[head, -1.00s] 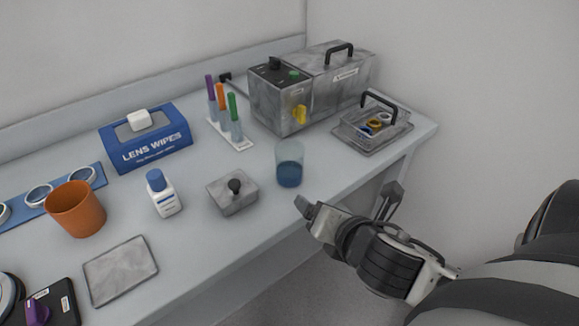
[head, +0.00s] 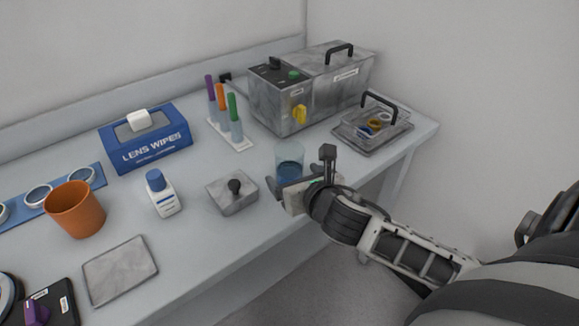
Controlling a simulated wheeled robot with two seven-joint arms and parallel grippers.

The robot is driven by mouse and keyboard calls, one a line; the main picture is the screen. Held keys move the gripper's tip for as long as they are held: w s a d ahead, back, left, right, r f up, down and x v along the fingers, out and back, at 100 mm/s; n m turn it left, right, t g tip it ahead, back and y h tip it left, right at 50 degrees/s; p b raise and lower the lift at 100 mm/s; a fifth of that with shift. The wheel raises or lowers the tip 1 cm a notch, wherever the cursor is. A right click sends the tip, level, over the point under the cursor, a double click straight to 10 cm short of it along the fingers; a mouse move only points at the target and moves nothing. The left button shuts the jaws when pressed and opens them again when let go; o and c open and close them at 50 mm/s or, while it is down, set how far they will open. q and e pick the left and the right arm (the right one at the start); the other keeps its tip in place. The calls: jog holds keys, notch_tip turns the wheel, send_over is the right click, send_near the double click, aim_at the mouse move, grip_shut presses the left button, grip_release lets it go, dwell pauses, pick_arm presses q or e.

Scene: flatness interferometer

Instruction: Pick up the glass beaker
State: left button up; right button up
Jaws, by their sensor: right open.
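The glass beaker (head: 289,160) stands upright near the front edge of the bench, with blue liquid in its lower part. My right gripper (head: 302,171) is open right at the beaker, on its front side. One finger is at the lower left of the beaker and the other shows to its right. The gripper body hides the beaker's lower front. I cannot tell whether the fingers touch the glass. My left gripper is not in view.
Left of the beaker is a small grey metal block with a black knob (head: 233,192). Behind it are a rack of colored tubes (head: 230,130) and a large grey box (head: 310,90). To the right is a handled tray (head: 372,130). A white bottle (head: 162,195) stands further left.

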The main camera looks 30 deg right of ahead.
aim_at(295, 174)
jog(key=x, duration=0.5)
jog(key=shift+s+d+f, duration=0.1)
jog(key=shift+d+f, duration=0.15)
jog(key=shift+d, duration=0.05)
jog(key=shift+c, duration=0.3)
jog(key=c, duration=1.1)
jog(key=shift+r, duration=0.15)
